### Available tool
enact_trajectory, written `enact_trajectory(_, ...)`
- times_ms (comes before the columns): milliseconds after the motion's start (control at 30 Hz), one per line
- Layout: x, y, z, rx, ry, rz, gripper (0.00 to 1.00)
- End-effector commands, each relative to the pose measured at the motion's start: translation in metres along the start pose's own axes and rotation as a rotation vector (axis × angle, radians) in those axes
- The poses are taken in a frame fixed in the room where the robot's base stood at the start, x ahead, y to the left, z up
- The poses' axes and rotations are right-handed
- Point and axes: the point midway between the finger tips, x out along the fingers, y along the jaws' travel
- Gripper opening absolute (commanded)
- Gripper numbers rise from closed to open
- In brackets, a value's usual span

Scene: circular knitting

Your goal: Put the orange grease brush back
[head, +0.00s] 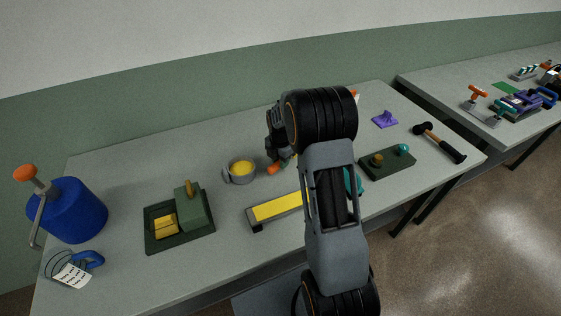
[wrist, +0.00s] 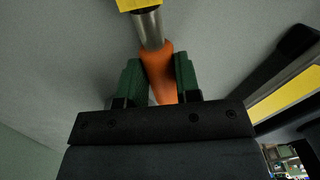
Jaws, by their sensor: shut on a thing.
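My gripper (wrist: 159,68) is shut on the orange grease brush, with its green fingers on either side of the orange handle (wrist: 160,70). In the wrist view a metal collar (wrist: 149,28) and a yellow end (wrist: 139,4) extend from the handle to the top edge. In the head view my arm hides most of the gripper; a bit of orange (head: 273,169) shows beneath it, just right of a grey pot (head: 229,178) with yellow contents. I cannot tell whether the brush touches the table.
A long tray with a yellow strip (head: 277,208) lies in front of the pot, partly behind my arm. A green block fixture (head: 194,208), a blue drum with a crank (head: 68,211) and a tag stand left. A green board (head: 387,164), purple piece (head: 384,119) and hammer (head: 440,142) lie right.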

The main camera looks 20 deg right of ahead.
Motion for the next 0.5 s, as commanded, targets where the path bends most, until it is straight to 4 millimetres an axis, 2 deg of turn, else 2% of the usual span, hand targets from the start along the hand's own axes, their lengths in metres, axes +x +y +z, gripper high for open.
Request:
enact_trajectory(100, 0.01, -0.0003, -0.0003, 0.0, 0.0, 0.0, 0.1)
enact_trajectory(467, 0.0143, -0.0002, -0.0004, 0.0, -0.001, 0.001, 0.1)
enact_trajectory(500, 0.0146, -0.0002, -0.0004, 0.0, -0.001, 0.001, 0.32)
